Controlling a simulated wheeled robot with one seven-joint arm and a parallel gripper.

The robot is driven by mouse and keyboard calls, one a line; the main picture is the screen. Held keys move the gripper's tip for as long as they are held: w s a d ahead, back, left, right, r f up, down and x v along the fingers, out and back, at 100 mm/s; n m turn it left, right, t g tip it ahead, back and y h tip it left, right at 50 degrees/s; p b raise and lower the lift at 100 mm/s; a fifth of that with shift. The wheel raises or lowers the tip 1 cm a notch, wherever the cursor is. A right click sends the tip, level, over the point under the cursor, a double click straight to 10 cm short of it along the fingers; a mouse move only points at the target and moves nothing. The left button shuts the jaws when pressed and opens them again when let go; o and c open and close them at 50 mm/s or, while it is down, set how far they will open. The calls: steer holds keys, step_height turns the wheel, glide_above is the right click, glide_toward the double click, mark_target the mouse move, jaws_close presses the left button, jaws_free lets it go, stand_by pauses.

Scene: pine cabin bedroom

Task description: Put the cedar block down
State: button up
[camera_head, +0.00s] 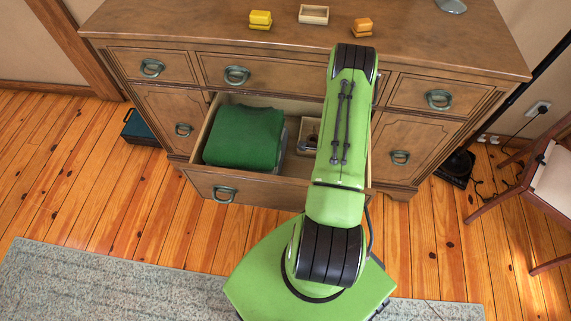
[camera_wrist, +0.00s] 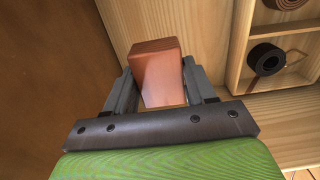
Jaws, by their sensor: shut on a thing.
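The cedar block (camera_wrist: 158,70), reddish-brown with visible grain, is between the two dark fingers of my gripper (camera_wrist: 157,78) in the wrist view. My gripper is shut on it. The block is close to pale wooden boards of the open drawer (camera_wrist: 215,25); I cannot tell whether it touches them. In the head view the open middle drawer (camera_head: 262,191) of the dresser shows below my green arm. My gripper and the block are hidden behind the arm there.
A folded green cloth (camera_head: 243,137) fills the drawer's left part. A wooden tray (camera_wrist: 238,62) at right holds a black ring (camera_wrist: 266,58) and other small things. On the dresser top (camera_head: 200,22) are a yellow block (camera_head: 260,18), a small open box (camera_head: 313,14) and an orange block (camera_head: 362,26).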

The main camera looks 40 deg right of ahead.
step_height(320, 180, down, 10)
steer(key=b, duration=0.3)
steer(key=shift+a, duration=0.1)
steer(key=o, duration=1.1)
steer(key=shift+r, duration=0.15)
